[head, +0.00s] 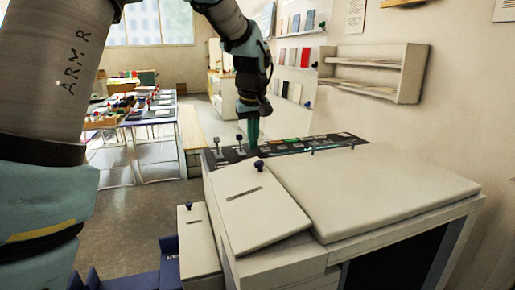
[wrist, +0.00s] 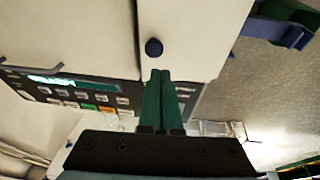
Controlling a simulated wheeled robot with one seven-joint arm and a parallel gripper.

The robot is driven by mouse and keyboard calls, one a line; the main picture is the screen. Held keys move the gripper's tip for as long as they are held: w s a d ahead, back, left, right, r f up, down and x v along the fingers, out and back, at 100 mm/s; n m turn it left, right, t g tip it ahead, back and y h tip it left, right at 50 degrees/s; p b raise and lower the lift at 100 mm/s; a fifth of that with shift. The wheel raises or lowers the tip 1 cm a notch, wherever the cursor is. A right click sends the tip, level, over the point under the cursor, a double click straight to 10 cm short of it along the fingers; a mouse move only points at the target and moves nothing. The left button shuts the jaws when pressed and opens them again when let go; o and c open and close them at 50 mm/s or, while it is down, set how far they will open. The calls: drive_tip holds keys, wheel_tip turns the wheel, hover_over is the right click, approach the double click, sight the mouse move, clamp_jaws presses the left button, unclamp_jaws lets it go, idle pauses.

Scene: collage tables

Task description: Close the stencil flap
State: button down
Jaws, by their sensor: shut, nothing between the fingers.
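A pale flap (head: 262,212) with a small dark label lies nearly flat on top of the white machine at its left side. The label is too small to read, so I cannot tell for sure that this is the stencil flap. A dark blue knob (head: 259,164) stands near its far edge. In the wrist view a dark blue knob (wrist: 153,47) stands on a pale panel (wrist: 205,35). My gripper (head: 253,146) is shut and empty above the machine's far side, pointing down. In the wrist view its green fingertips (wrist: 160,73) are just below the knob, apparently apart from it.
A wide pale lid (head: 385,188) covers the machine's right side. A dark control panel (wrist: 85,93) with a lit display and buttons lies along the far edge. A lower panel with a knob (head: 188,205) stands at the left. Wall shelves (head: 375,75) hang behind.

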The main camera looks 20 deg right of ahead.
sight(259, 162)
drive_tip(key=shift+s+d+f+p, duration=0.1)
drive_tip(key=shift+d+f+p, duration=0.15)
drive_tip(key=shift+f, duration=0.65)
drive_tip(key=shift+s+d+f+p, duration=0.1)
drive_tip(key=shift+d+f+p, duration=0.1)
drive_tip(key=shift+f, duration=0.7)
drive_tip(key=shift+d, duration=0.1)
drive_tip(key=shift+d+f, duration=0.2)
drive_tip(key=shift+f, duration=0.15)
drive_tip(key=shift+s+d+f+y, duration=0.1)
drive_tip(key=shift+d+f+y, duration=0.25)
drive_tip(key=shift+f, duration=0.2)
drive_tip(key=shift+s+d+f+y, duration=0.1)
drive_tip(key=shift+d+f+y, duration=0.2)
drive_tip(key=shift+f, duration=0.2)
drive_tip(key=shift+w+d+f+b, duration=0.1)
drive_tip(key=shift+d+f+b, duration=0.05)
drive_tip(key=shift+f+b, duration=0.3)
drive_tip(key=shift+r, duration=0.1)
